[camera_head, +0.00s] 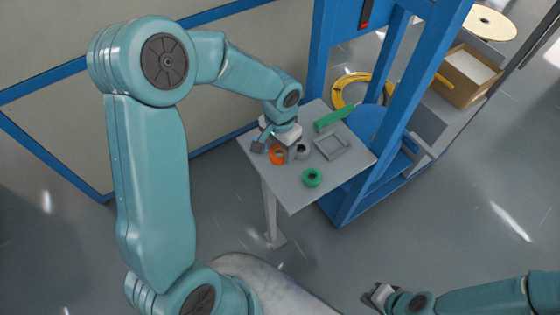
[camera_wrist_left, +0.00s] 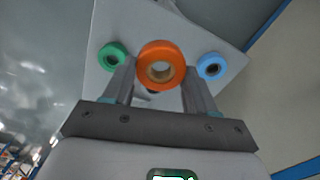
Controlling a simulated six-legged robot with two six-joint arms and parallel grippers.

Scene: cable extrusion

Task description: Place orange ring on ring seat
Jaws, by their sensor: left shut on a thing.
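The orange ring (camera_head: 277,155) is at the small grey table's left part. In the left wrist view the orange ring (camera_wrist_left: 160,52) sits between the fingers of my left gripper (camera_wrist_left: 160,70), which is shut on it; its hole faces the camera. The head view shows my left gripper (camera_head: 275,150) pointing down over the table; the ring's height above it is unclear. A small grey round piece (camera_head: 302,151) stands right of the ring; I cannot tell whether it is the ring seat. My right gripper (camera_head: 378,295) is low at the right, far from the table, its jaws unclear.
A green ring (camera_head: 312,177) lies near the table's front edge. A blue ring (camera_wrist_left: 211,66) shows in the wrist view. A green block (camera_head: 333,118) and a grey square frame (camera_head: 333,142) are on the table. A blue machine frame (camera_head: 385,120) stands close behind.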

